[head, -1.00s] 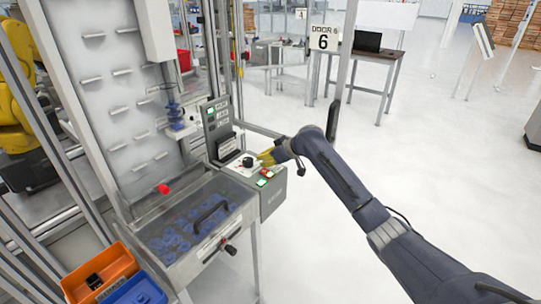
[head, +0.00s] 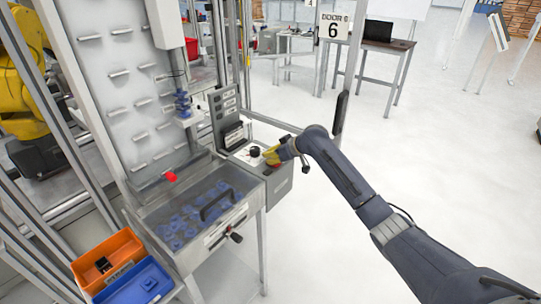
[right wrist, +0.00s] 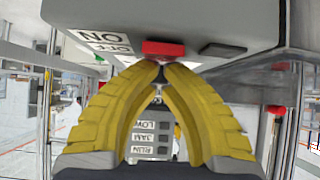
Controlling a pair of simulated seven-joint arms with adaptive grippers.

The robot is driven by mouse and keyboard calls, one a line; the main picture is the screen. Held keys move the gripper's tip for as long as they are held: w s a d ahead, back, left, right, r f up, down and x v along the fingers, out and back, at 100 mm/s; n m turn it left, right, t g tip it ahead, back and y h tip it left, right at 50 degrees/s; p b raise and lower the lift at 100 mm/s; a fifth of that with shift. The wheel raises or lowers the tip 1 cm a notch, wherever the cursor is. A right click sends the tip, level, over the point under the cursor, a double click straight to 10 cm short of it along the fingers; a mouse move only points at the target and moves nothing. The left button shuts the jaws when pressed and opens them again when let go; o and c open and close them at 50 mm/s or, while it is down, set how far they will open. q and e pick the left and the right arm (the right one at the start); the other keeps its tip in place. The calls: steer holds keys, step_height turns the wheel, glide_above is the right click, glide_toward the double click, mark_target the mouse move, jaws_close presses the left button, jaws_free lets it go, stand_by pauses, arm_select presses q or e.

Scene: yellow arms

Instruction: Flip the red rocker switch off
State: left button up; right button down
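The red rocker switch (right wrist: 164,48) shows in the right wrist view on the grey control box (right wrist: 215,25), beside an upside-down ON/OFF label (right wrist: 104,42). My right gripper (right wrist: 161,68) has its yellow fingertips together at the edge of the switch, touching or almost touching it. Nothing is held between them. In the head view the right gripper (head: 270,157) is over the top of the control box (head: 280,187), which is fixed to the right of the workstation. The switch is hard to make out there. I cannot tell which way it is tilted. My left gripper is out of view.
A black knob (head: 254,151) is close to the fingers. An upright panel (head: 225,112) stands behind the box. A clear-lidded bin (head: 197,213) with blue parts, a red knob (head: 171,177) and orange (head: 107,258) and blue (head: 135,283) trays lie left.

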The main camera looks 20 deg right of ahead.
steer(key=shift+s+d, duration=0.1)
steer(key=shift+s, duration=0.05)
steer(key=shift+s+d+r, duration=0.25)
steer(key=shift+s+d, duration=0.05)
steer(key=shift+s, duration=0.2)
steer(key=shift+r, duration=0.1)
stand_by(0.4)
steer(key=shift+w+r, duration=0.1)
steer(key=shift+r, duration=0.25)
step_height(320, 180, up, 4)
steer(key=shift+d+f, duration=0.1)
steer(key=w+a+r+v, duration=0.1)
steer(key=v, duration=0.8)
steer(key=shift+r, duration=0.25)
